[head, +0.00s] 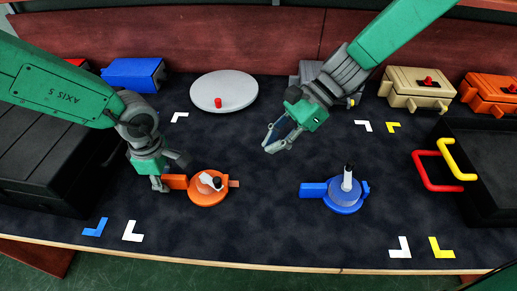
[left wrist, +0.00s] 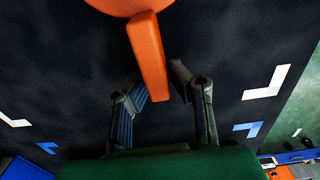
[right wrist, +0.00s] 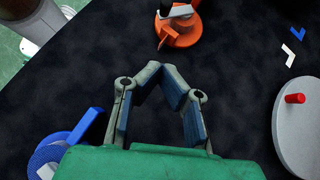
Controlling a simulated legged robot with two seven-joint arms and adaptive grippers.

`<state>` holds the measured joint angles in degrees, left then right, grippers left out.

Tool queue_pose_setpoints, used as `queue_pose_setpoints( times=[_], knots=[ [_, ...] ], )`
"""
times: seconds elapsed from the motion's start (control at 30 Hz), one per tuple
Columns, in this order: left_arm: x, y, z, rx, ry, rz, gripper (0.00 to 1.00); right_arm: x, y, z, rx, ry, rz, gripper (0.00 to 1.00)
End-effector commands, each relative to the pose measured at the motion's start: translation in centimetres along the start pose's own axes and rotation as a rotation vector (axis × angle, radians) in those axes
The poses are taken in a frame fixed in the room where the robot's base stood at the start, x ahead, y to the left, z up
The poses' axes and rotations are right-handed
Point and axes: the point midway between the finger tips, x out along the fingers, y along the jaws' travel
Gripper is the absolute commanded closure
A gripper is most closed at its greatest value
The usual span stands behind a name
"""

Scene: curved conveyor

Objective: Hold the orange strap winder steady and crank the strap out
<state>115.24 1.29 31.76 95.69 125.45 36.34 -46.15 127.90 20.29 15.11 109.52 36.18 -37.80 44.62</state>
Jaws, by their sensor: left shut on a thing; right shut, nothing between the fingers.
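The orange strap winder (head: 208,192) lies on the dark tabletop, with a crank (head: 211,181) that has a white and dark handle on top. A short orange tab (head: 234,184) sticks out at its right. My left gripper (head: 161,184) is shut on the bar at the winder's left side; in the left wrist view the orange bar (left wrist: 147,50) runs between the fingers (left wrist: 157,88). My right gripper (head: 270,146) is shut and empty above the table, apart from the winder and up to its right. The right wrist view shows its fingertips together (right wrist: 163,72), with the orange winder (right wrist: 180,30) beyond.
A blue winder (head: 344,203) with an upright handle stands to the right. A grey disc (head: 224,90) with a red knob is at the back. A dark case (head: 45,160) is at left, and a black tray (head: 490,160) with red and yellow handles at right. The front middle is clear.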

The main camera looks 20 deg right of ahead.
Motion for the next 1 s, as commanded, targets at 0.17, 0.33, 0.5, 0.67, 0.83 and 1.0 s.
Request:
queue_pose_setpoints(
  times=[0.17, 0.33, 0.5, 0.67, 0.83, 1.0],
  knots=[
    [0.0, 0.1, 0.2, 0.001, 0.002, -0.001, 1.00, 3.8, 0.2, -0.2, -0.001, -0.002, 0.005, 1.00],
    [0.0, 0.1, 0.3, 0.001, 0.003, -0.001, 1.00, 7.4, 0.1, -0.2, -0.003, -0.001, 0.003, 1.00],
    [-0.1, 0.1, 0.3, 0.001, 0.003, 0.000, 1.00, 9.5, 0.1, 1.3, -0.008, 0.000, 0.001, 1.00],
    [-0.1, 0.1, 0.2, 0.000, 0.002, 0.000, 1.00, 10.5, 0.1, 2.5, -0.006, 0.000, 0.000, 1.00],
    [0.0, 0.1, 0.2, 0.000, 0.002, -0.001, 1.00, 10.9, 0.1, 2.8, -0.007, 0.001, 0.000, 1.00],
    [0.0, 0.1, 0.2, 0.000, 0.003, -0.001, 1.00, 10.8, 0.1, 2.8, -0.007, 0.000, 0.000, 1.00]
  ],
)
